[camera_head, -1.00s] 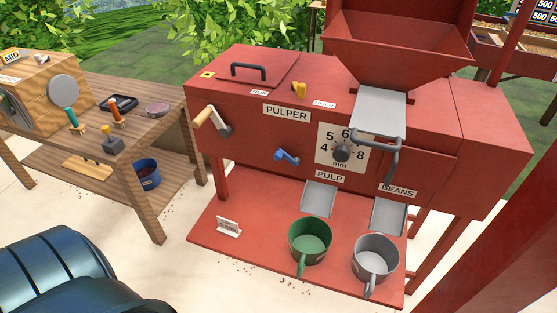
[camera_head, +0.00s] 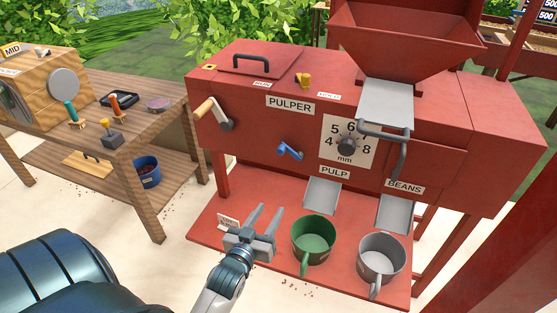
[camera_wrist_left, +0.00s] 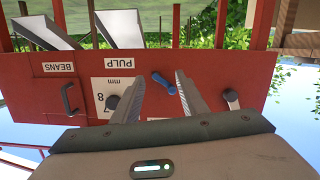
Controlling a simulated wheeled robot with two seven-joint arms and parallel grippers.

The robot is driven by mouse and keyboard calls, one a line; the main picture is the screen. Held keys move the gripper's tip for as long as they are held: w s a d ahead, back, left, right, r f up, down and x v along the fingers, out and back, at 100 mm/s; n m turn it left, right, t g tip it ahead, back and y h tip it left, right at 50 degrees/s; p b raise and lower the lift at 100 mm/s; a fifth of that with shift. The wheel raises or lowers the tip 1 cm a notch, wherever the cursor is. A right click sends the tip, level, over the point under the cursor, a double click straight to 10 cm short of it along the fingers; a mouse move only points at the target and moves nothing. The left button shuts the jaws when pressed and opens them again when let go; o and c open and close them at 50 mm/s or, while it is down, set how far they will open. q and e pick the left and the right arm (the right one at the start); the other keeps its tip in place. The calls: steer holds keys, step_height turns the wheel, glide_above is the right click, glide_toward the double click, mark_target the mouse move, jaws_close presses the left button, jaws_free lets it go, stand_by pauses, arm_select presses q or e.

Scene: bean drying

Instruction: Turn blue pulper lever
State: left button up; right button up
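The blue lever (camera_head: 289,150) sits on the front face of the red pulper (camera_head: 250,135), left of the numbered dial. It slants down to the right in the head view. My left gripper (camera_head: 265,222) is open and empty, in front of the machine and below the lever, near the green cup. In the left wrist view, which is upside down, the blue lever (camera_wrist_left: 163,83) shows between the two spread fingers of my left gripper (camera_wrist_left: 160,90), beyond their tips and not touched. My right gripper is not in view.
A green cup (camera_head: 313,240) and a grey cup (camera_head: 381,258) stand on the red base shelf. A black dial (camera_head: 347,147), a wooden-handled crank (camera_head: 212,112) and a grey handle (camera_head: 400,150) project from the front. A wooden table (camera_head: 150,130) stands at left.

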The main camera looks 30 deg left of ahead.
mark_target(279, 154)
arm_select(q)
step_height(279, 154, up, 7)
steer(key=a+n+t+y, duration=0.1)
steer(key=a, duration=0.1)
steer(key=shift+s+a, duration=0.3)
steer(key=shift+s, duration=0.1)
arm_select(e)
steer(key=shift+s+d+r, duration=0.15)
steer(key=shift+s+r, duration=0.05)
arm_select(q)
steer(key=shift+w+r, duration=0.1)
